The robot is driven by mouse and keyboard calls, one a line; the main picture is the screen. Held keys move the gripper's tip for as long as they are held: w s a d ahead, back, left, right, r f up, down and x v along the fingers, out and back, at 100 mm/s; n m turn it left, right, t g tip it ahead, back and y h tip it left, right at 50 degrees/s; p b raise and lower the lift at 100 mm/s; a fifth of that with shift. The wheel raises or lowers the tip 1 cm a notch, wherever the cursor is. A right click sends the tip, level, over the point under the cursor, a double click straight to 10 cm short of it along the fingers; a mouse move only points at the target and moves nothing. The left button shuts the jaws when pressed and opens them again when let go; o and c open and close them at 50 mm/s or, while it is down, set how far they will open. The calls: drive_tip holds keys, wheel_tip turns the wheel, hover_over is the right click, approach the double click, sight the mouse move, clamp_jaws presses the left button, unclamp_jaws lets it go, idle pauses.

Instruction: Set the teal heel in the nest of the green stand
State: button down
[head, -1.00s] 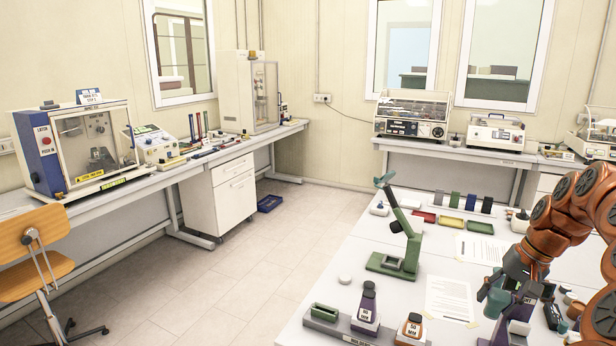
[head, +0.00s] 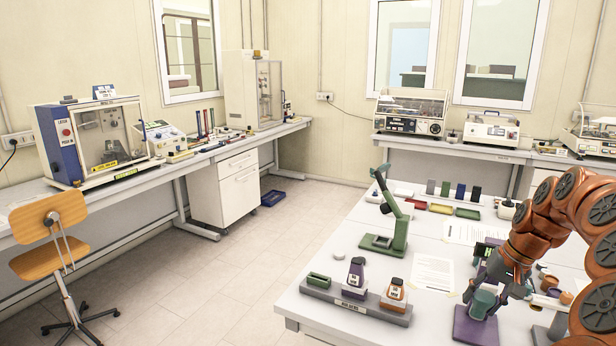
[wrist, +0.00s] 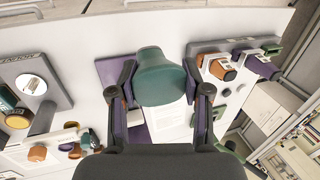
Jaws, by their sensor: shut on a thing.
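The teal heel (head: 483,303) is between the fingers of my gripper (head: 497,297), at the right of the table. In the wrist view, the teal heel (wrist: 163,80) fills the space between both fingers of my gripper (wrist: 165,95), which is shut on it. A purple stand (head: 474,327) shows below and beside the heel; I cannot tell whether they touch. The green stand (head: 382,243) is farther left on the table, apart from my gripper. It has a flat base and a leaning green post with a teal top. Its nest is too small to make out.
A grey rack (head: 340,300) at the table's front left holds a purple block (head: 356,273), an orange block (head: 395,292) and a green piece (head: 319,280). A paper sheet (head: 432,272) lies between the green stand and my gripper. Colored trays and upright blocks stand farther back.

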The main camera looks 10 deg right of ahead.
drive_tip(key=w+a+f+n+g+b, duration=0.1)
drive_tip(key=w+a+f+n+b, duration=0.2)
drive_tip(key=a+f, duration=0.8)
drive_tip(key=w+a+f+n+g+b, duration=0.1)
drive_tip(key=w+a+f+n+b, duration=0.3)
drive_tip(key=a, duration=1.4)
drive_tip(key=w+f+b, duration=0.1)
drive_tip(key=w+f, duration=0.3)
drive_tip(key=f, duration=0.3)
drive_tip(key=shift+a+f+y+b, duration=0.15)
drive_tip(key=shift+a+y+b, duration=0.15)
drive_tip(key=shift+a, duration=0.05)
drive_tip(key=shift+a, duration=0.15)
